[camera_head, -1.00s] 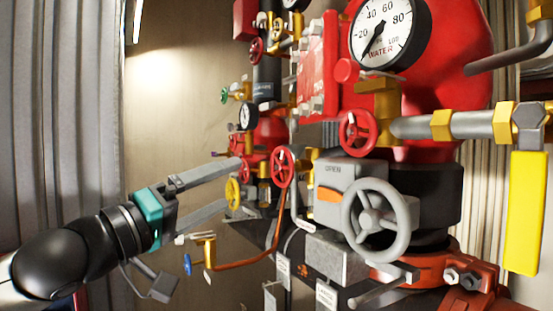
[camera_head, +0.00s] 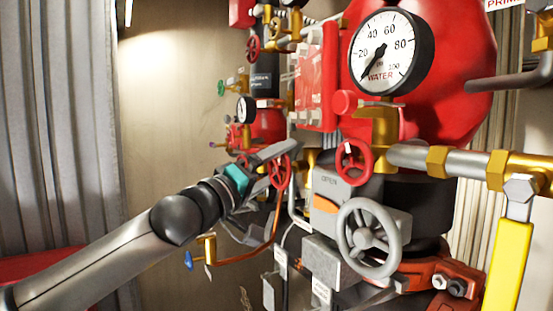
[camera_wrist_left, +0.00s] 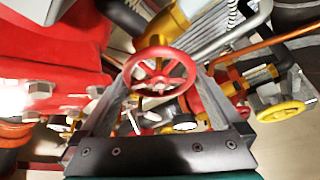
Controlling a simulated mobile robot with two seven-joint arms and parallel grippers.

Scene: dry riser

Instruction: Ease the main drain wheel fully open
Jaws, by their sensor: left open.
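A red spoked handwheel (camera_head: 281,172) stands in the middle of the head view. No readable label marks it as the main drain wheel. My left gripper (camera_head: 279,158) is open at this wheel, with one finger passing across its upper part. In the left wrist view the red wheel (camera_wrist_left: 161,88) lies between the two spread fingers of the gripper (camera_wrist_left: 164,77), its spokes facing the camera. I cannot tell whether the fingers touch the rim. The other finger is partly hidden in the head view. My right gripper is out of view.
A grey handwheel (camera_head: 372,237), a smaller red wheel (camera_head: 354,162) and a water gauge (camera_head: 390,52) are to the right. A yellow wheel (camera_wrist_left: 282,111) shows in the left wrist view. A copper pipe (camera_head: 250,260) runs below the gripper. The left wall side is clear.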

